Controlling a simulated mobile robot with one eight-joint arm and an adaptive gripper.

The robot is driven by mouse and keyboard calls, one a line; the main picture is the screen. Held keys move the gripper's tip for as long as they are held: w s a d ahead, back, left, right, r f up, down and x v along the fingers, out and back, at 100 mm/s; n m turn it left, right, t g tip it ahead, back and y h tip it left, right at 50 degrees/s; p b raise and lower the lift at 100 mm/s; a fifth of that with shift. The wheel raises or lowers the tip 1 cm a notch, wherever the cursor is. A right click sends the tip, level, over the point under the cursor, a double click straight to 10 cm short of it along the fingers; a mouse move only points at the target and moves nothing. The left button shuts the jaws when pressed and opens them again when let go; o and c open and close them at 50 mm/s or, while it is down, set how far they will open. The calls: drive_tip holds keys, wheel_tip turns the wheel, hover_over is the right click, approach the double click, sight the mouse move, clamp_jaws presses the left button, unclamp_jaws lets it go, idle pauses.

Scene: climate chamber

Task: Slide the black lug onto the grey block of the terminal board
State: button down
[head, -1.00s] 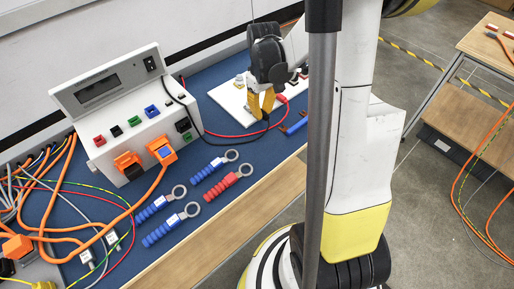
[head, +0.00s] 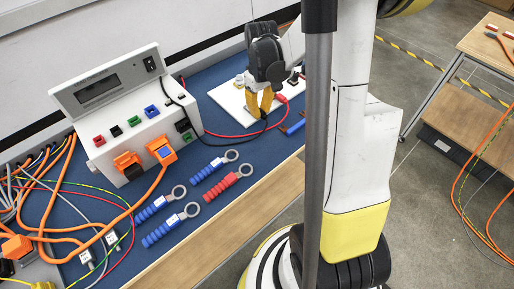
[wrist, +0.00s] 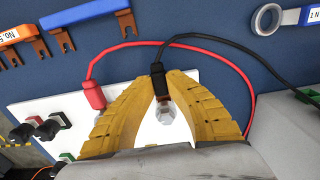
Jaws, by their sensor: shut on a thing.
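My gripper (wrist: 161,77) has its yellow fingers closed around the black lug (wrist: 157,82), which also shows as a dark piece at the fingertips in the head view (head: 265,114). A black cable runs from the lug. The lug's brownish metal end points at a pale grey, glassy-looking block (wrist: 165,115) between the fingers. Whether the two touch, I cannot tell. The white terminal board (head: 227,97) lies under my gripper, partly hidden by the fingers and wrist.
A red lug (wrist: 93,93) with its red cable sits at the board's left in the wrist view. Dark blocks (wrist: 47,128) stand beside it. Orange and blue forked pieces (wrist: 88,27) lie nearby. Blue and red ring-ended tools (head: 229,184) lie on the blue mat before a white instrument box (head: 125,125).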

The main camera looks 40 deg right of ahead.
drive_tip(key=shift+w, duration=0.25)
idle(0.3)
drive_tip(key=c, duration=1.4)
unclamp_jaws()
wheel_tip(320, 180, up, 12)
